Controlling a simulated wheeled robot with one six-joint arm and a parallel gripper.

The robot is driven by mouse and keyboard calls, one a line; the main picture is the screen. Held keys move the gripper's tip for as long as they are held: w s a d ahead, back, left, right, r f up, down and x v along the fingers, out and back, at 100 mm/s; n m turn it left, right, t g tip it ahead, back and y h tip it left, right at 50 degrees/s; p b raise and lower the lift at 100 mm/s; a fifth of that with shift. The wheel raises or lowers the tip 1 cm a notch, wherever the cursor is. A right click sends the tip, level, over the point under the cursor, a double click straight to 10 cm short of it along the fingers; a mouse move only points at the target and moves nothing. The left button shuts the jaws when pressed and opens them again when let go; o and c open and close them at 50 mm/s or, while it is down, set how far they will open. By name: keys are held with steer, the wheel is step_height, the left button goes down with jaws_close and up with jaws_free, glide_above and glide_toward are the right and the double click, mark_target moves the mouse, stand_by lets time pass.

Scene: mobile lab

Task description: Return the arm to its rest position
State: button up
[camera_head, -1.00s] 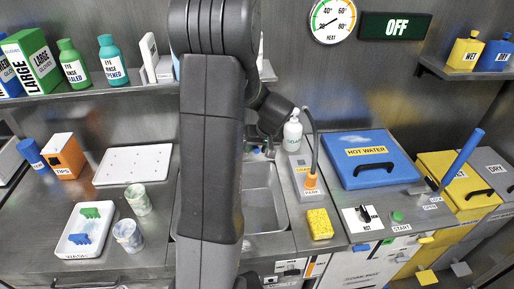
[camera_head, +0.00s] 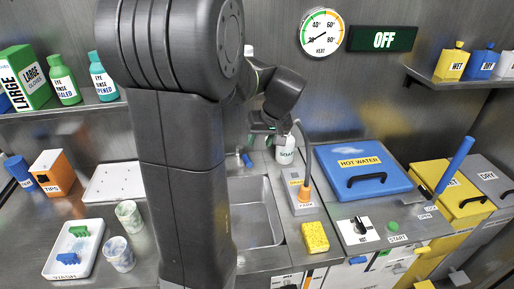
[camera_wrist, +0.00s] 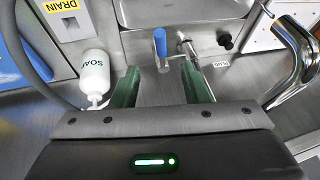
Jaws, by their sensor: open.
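My arm stands folded up in the middle of the head view, hiding part of the sink and the back wall. My gripper (camera_head: 268,128) is at the back of the counter, above the sink's rear edge. In the wrist view its two green fingers (camera_wrist: 160,88) are apart with nothing between them. The white soap bottle (camera_wrist: 95,73) stands to the left of the fingers; it also shows in the head view (camera_head: 286,150). A blue-handled tap lever (camera_wrist: 160,43) lies beyond the fingertips.
The sink (camera_head: 262,205) has a chrome spout (camera_wrist: 292,60) at its right in the wrist view. A drain panel (camera_head: 300,195) with a hose, a yellow sponge (camera_head: 315,237) and the blue hot water lid (camera_head: 362,168) lie right. A white wash tray (camera_head: 90,262) and two cups are left.

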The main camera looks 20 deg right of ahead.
mark_target(249, 161)
steer(key=shift+s+r, duration=0.15)
steer(key=shift+r, duration=0.1)
steer(key=p+x, duration=0.1)
steer(key=x, duration=1.2)
steer(key=shift+w+a+f, duration=0.1)
steer(key=shift+w+f, duration=0.1)
steer(key=shift+f, duration=0.15)
